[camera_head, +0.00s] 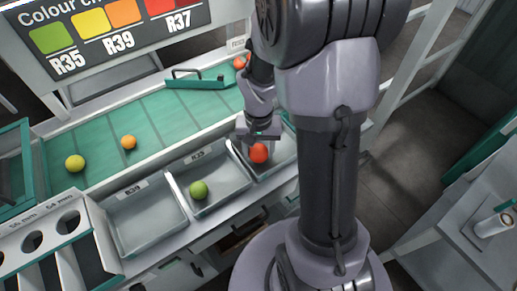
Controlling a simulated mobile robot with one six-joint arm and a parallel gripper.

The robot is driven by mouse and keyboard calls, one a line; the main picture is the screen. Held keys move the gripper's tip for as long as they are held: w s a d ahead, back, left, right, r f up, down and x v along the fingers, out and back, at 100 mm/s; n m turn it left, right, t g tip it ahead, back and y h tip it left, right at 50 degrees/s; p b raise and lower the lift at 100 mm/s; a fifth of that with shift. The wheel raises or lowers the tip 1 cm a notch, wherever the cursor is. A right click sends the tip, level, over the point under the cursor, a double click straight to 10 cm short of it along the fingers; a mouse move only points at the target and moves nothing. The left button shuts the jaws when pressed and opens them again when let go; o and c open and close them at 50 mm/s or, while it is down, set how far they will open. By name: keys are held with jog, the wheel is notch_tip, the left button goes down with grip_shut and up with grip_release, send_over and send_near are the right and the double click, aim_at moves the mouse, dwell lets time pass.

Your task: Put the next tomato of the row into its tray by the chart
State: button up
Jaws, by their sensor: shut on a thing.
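My gripper (258,140) is shut on a red tomato (258,154), over the right tray (284,165). I cannot tell whether the tomato touches the tray floor. The right tray's label is hidden. The middle tray (225,203) holds a green tomato (198,190). The left tray (150,225) is empty; its small label looks like R39. The colour chart (115,50) pairs green with R35, yellow and orange with R39, red with R37.
A sizing gauge with round holes (40,238) stands at the lower left. A grey side table (455,225) is at the right.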

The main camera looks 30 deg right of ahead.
jog(key=shift+f+b, duration=0.55)
jog(key=shift+f, duration=0.05)
dwell(0.3)
jog(key=o, duration=1)
jog(key=c, duration=0.3)
notch_tip(320, 180, up, 7)
jog(key=p, duration=0.6)
jog(key=shift+r, duration=0.15)
